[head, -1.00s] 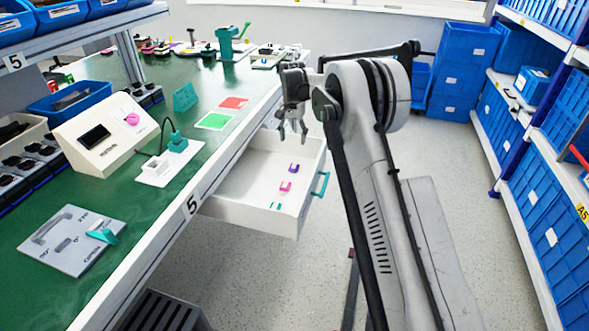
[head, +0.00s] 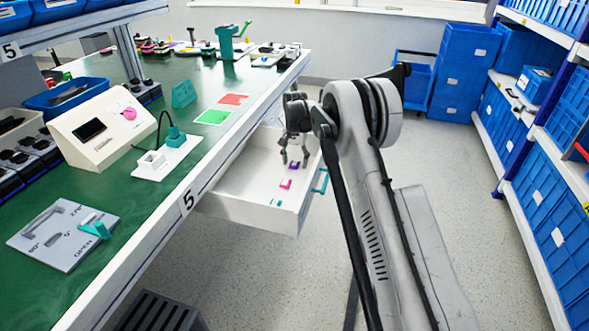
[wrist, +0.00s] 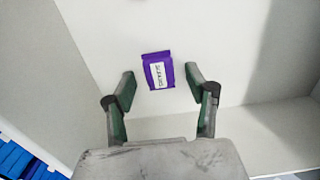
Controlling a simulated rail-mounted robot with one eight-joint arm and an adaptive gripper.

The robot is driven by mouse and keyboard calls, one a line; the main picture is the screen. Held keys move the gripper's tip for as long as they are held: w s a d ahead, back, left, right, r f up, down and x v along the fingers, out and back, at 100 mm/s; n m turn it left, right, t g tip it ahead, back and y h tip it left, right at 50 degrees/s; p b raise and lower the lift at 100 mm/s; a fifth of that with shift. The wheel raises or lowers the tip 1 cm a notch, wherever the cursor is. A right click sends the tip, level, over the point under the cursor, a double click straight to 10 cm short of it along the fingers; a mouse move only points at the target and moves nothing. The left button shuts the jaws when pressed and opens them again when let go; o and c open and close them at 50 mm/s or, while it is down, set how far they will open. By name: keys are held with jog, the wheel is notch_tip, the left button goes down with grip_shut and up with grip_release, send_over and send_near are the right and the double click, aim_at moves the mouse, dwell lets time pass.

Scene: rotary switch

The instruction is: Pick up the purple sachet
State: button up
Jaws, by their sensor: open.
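The purple sachet (wrist: 157,72) lies on the floor of the open white drawer (head: 240,190), a white label on its upper face. In the wrist view it sits between and slightly beyond the two fingertips, turned a little. My gripper (wrist: 158,85) is open, with one finger on each side of the sachet and nothing held. In the head view my gripper (head: 294,163) points down into the drawer, close above the purple sachet (head: 294,165), which the fingers partly cover. I cannot tell the exact height left between fingertips and sachet.
A pink sachet (head: 286,184) and small teal pieces (head: 276,202) lie nearer the drawer's front. The drawer walls surround the gripper, with a teal handle (head: 320,181) on the right side. The green workbench (head: 150,220) stands to the left.

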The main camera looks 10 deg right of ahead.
jog(key=shift+f, duration=0.1)
jog(key=shift+c, duration=0.4)
jog(key=c, duration=0.9)
